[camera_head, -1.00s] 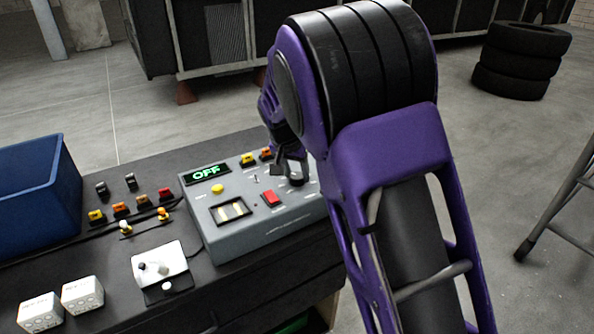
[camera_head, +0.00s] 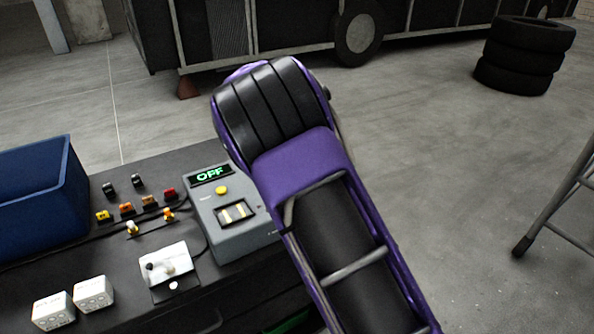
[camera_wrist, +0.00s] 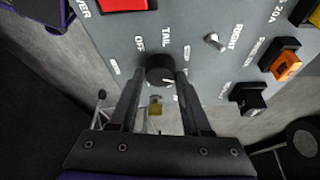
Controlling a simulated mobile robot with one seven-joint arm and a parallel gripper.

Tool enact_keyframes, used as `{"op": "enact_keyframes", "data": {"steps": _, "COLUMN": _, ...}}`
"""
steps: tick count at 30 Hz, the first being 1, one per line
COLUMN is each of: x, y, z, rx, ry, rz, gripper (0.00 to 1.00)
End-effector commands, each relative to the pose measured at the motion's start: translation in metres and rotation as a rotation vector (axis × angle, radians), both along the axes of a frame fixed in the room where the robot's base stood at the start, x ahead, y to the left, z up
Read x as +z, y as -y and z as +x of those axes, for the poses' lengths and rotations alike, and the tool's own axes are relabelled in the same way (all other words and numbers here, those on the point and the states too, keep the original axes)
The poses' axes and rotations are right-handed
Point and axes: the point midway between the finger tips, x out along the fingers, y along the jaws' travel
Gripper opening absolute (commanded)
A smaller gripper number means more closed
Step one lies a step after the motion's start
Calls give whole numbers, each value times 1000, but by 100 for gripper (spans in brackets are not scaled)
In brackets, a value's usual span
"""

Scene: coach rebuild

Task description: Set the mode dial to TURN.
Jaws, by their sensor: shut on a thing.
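The grey control box (camera_head: 236,246) stands on the dark bench in the head view. Its green display (camera_head: 211,175) reads OFF. The black mode dial (camera_wrist: 160,70) shows in the wrist view, with OFF, TAIL and another, hard-to-read label around it. The dial has a pale pointer mark, but I cannot tell for sure which label it points to. My gripper (camera_wrist: 161,80) is shut on the dial, one finger on each side. In the head view my arm hides the gripper, the dial and the right part of the box.
Near the dial are a red switch (camera_wrist: 125,4), a metal toggle (camera_wrist: 213,42), an orange rocker (camera_wrist: 285,66) and a black rocker (camera_wrist: 248,98). Tyres (camera_head: 520,55) stand right.

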Motion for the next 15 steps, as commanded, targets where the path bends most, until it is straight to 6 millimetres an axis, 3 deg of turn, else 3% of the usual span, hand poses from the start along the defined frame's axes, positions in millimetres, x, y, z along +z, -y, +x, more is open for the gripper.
{"op": "enact_keyframes", "data": {"steps": 15, "x": -2, "y": -1, "z": 0, "rx": -87, "ry": -4, "rz": 2, "gripper": 0}}
